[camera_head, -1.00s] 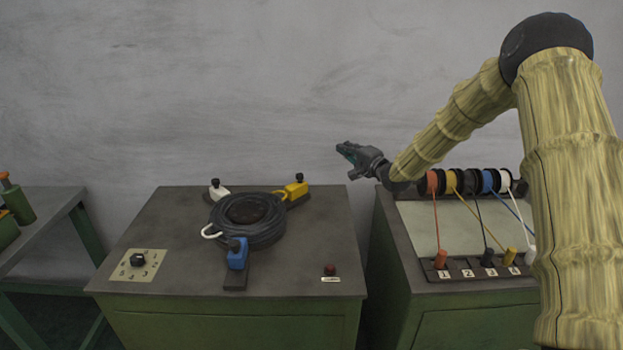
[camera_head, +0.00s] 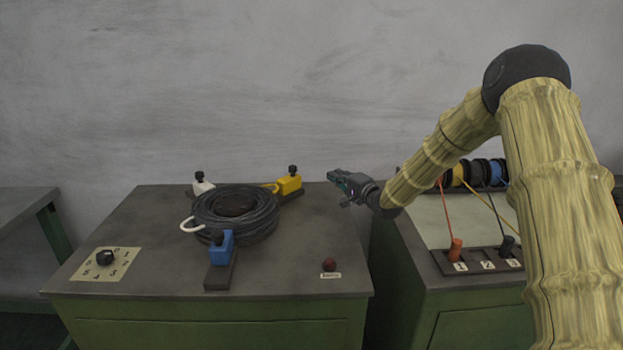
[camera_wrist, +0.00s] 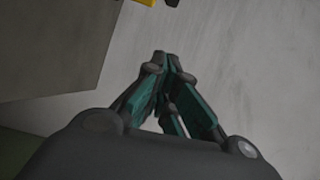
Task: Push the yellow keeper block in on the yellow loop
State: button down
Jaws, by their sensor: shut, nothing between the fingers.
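The yellow keeper block (camera_head: 289,185) has a black knob on top and sits on a dark rail at the back right of the black coil (camera_head: 236,215). A yellow loop (camera_head: 270,187) shows between the block and the coil, partly hidden. My gripper (camera_head: 334,177) is shut and empty, to the right of the yellow block and apart from it, near the table's back right. In the wrist view my gripper (camera_wrist: 166,62) has its fingertips together, and a bit of the yellow block (camera_wrist: 146,2) shows at the top edge.
A blue block (camera_head: 221,247) stands at the coil's front and a white block (camera_head: 203,186) at its back left. A white loop (camera_head: 187,225) sticks out left. A dial (camera_head: 105,258) and a red button (camera_head: 329,264) are on the table. A cable bench (camera_head: 440,225) stands to the right.

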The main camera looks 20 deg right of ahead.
aim_at(291, 170)
jog(key=w+a+p, duration=0.1)
jog(key=w+a, duration=0.5)
jog(key=w, duration=0.3)
jog(key=shift+w+a+f+p, duration=0.15)
jog(key=shift+w+a+p, duration=0.15)
jog(key=shift+a, duration=0.1)
jog(key=shift+s, duration=0.1)
jog(key=shift+s+a, duration=0.45)
jog(key=shift+a, duration=0.4)
jog(key=shift+s+a, duration=0.5)
jog(key=shift+a, duration=0.35)
jog(key=shift+s+a, duration=0.45)
jog(key=shift+a, duration=0.4)
